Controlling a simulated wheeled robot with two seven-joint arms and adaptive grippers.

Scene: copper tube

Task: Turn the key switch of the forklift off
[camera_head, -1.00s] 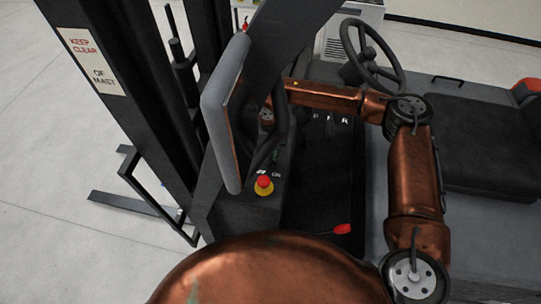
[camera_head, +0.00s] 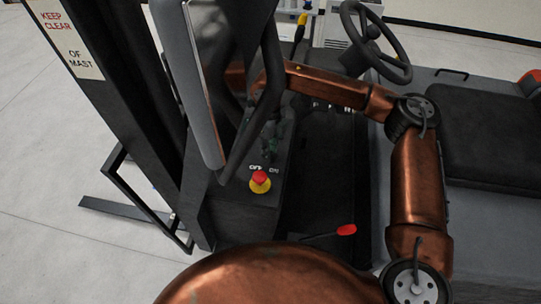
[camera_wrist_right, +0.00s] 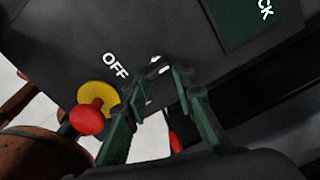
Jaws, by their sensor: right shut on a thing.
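The key switch (camera_wrist_right: 158,66) shows as a small silvery piece beside the white OFF label in the right wrist view. It sits on the dark panel of the forklift (camera_head: 232,198), between the tips of my right gripper (camera_wrist_right: 160,77). The gripper's green fingers are shut on it. In the head view the right gripper (camera_head: 270,145) is over the panel just behind the OFF and ON labels, partly covered by a dark arm part. The key is too small and hidden there to see which way it points. My left gripper is not in view.
A red and yellow emergency stop button (camera_head: 260,180) stands close to the right gripper, and also shows in the wrist view (camera_wrist_right: 92,112). A red-tipped lever (camera_head: 345,230) is in the footwell. The steering wheel (camera_head: 376,42) and black seat (camera_head: 490,140) lie to the right.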

